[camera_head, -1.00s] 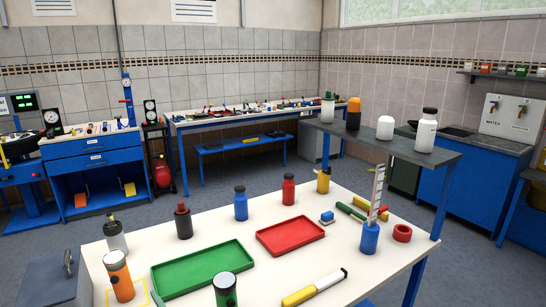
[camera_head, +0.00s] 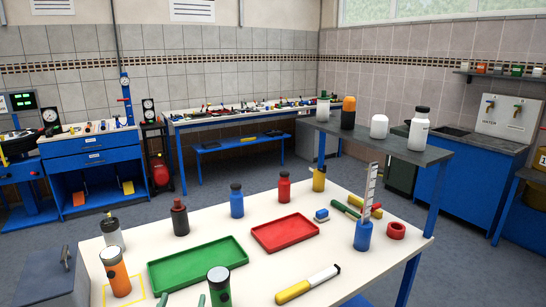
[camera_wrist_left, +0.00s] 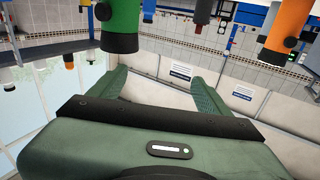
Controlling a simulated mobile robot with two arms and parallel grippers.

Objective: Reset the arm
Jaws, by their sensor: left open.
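My left gripper (camera_head: 182,300) barely enters the head view at the bottom edge, where only two green fingertips show. They are just left of the green-and-black bottle (camera_head: 218,286) on the white table (camera_head: 300,262). In the left wrist view, the gripper (camera_wrist_left: 160,85) has its two green fingers spread, with nothing between them. That view is turned upside down; a green object with a black end (camera_wrist_left: 119,20) and an orange one (camera_wrist_left: 287,30) hang at its top. The rest of the left arm is hidden. My right gripper is in neither view.
A raised grey shelf (camera_head: 385,139) with bottles is at the right. A blue cup (camera_head: 363,235) stands below it.

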